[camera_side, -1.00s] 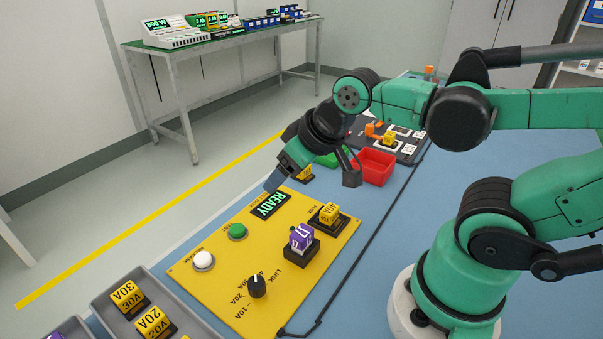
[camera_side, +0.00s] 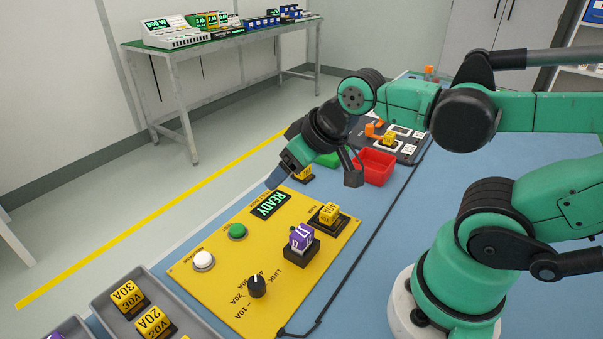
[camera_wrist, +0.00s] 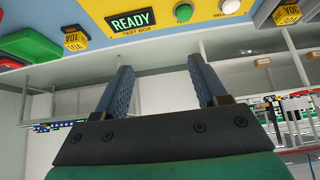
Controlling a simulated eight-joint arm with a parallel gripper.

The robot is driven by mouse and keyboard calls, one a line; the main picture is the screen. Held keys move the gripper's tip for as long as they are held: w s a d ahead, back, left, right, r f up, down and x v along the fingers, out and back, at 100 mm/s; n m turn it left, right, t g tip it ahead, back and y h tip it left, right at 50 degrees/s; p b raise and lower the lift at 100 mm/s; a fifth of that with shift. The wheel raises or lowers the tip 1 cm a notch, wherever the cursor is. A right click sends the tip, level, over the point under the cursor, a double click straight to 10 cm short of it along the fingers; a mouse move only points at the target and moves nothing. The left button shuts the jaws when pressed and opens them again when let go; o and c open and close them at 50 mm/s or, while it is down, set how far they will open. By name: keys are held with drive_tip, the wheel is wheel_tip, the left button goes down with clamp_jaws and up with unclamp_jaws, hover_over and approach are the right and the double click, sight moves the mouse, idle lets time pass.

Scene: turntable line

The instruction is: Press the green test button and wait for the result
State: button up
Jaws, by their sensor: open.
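The green test button (camera_side: 237,231) sits on the yellow test box panel (camera_side: 215,284), between a white button (camera_side: 203,260) and the display (camera_side: 270,205), which reads READY. In the wrist view the green button (camera_wrist: 183,12) and the display (camera_wrist: 131,22) show at the top. My gripper (camera_side: 313,182) is beyond the display end of the panel, above the table and apart from the green button. In the wrist view its two fingers (camera_wrist: 160,88) are spread with nothing between them.
A black knob (camera_side: 257,286), a purple fuse block (camera_side: 301,238) and a yellow fuse block (camera_side: 329,214) stand on the panel. A grey tray (camera_side: 103,301) holds yellow blocks at the front left. A red bin (camera_side: 374,167) and green bin (camera_side: 327,159) lie near my gripper.

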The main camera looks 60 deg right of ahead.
clamp_jaws()
idle(1.5)
